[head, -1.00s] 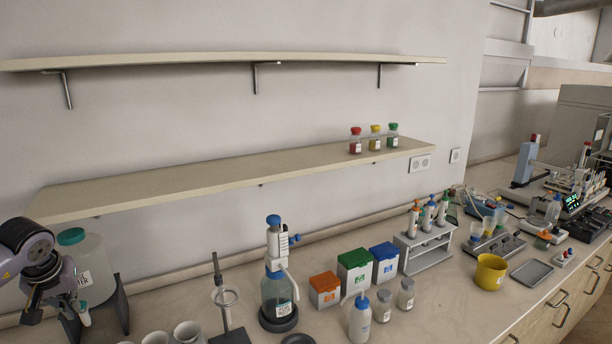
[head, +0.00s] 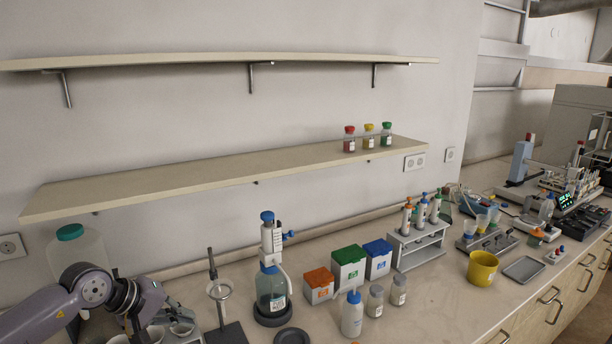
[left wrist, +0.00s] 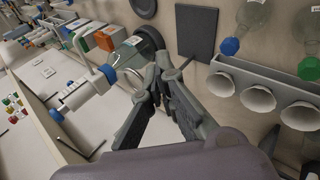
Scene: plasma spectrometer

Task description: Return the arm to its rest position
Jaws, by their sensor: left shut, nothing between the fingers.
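My left arm comes in at the lower left of the head view, and its gripper (head: 146,322) hangs over the bench in front of the large bottle with the green cap (head: 82,262). In the left wrist view the two dark fingers (left wrist: 158,78) come together at their tips, shut with nothing between them. The fingertips appear near the ring stand's ring (left wrist: 130,78) in that view; I cannot tell the gap. My right gripper is not in view.
The ring stand (head: 220,292), dispenser bottle (head: 272,290) and several white cups (head: 182,328) stand close by. Coloured boxes (head: 348,268) and a pipette rack (head: 418,244) stand farther right. A shelf (head: 200,180) runs above the bench.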

